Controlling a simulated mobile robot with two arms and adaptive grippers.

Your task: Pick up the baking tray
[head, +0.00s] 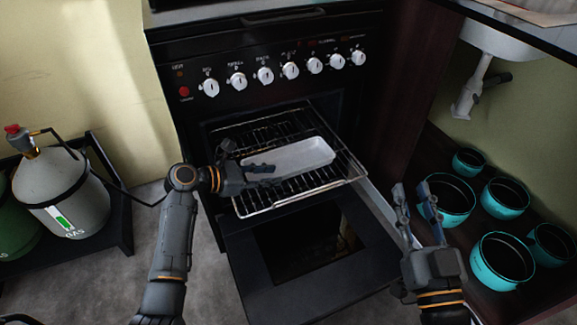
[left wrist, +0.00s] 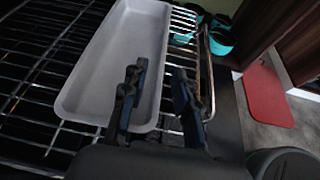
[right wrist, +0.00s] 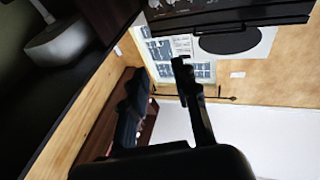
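The baking tray (head: 300,155) is a pale grey, shallow rectangular tray. It lies on the wire rack (head: 340,178) pulled out of the open oven. It also shows in the left wrist view (left wrist: 110,65). My left gripper (head: 262,175) is open at the tray's near left end. In the left wrist view (left wrist: 158,85) one finger overlaps the tray's inside and the other is past its rim, above the rack. I cannot tell whether either finger touches the tray. My right gripper (head: 413,192) is open and empty, right of the oven door and apart from the tray.
The oven door (head: 270,275) hangs open below the rack. White knobs (head: 290,70) line the stove front. Several teal pots (head: 502,260) stand on a low shelf at right, near my right gripper. Gas bottles (head: 52,185) stand in a black frame at left.

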